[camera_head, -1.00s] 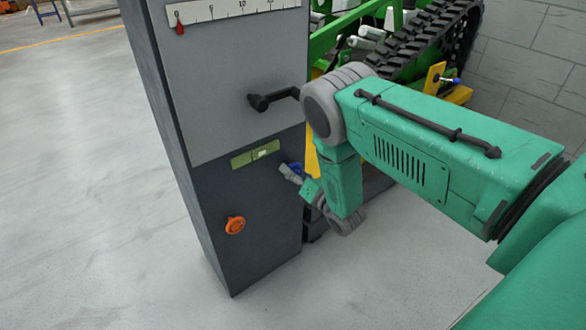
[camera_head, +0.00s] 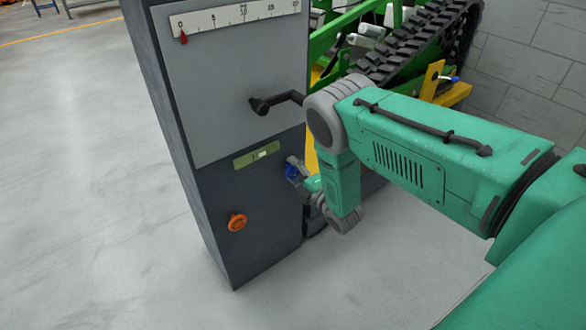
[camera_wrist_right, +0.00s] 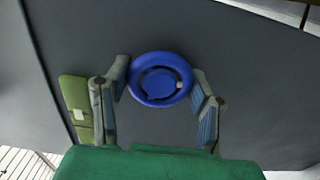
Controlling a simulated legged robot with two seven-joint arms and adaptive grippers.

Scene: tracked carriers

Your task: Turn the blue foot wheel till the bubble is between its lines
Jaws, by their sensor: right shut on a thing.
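The blue foot wheel (camera_wrist_right: 139,80) is on the dark cabinet face, between the two fingers of my right gripper (camera_wrist_right: 160,76) in the right wrist view. The fingers are shut on its rim from both sides. In the head view the wheel (camera_head: 291,172) is partly hidden by my right gripper (camera_head: 297,170) at the cabinet's right edge. The green level vial (camera_head: 244,161) is on the cabinet above and left of the wheel. Its pale bubble (camera_head: 262,154) sits right of the vial's middle. The lines are too small to make out. My left gripper is not in view.
An orange wheel (camera_head: 237,222) is low on the cabinet (camera_head: 225,258). A black crank handle (camera_head: 262,105) sticks out above the vial, near my right arm. A scale with a red pointer (camera_head: 183,38) is at the top. A green tracked carrier (camera_head: 415,45) stands behind. Floor at left is clear.

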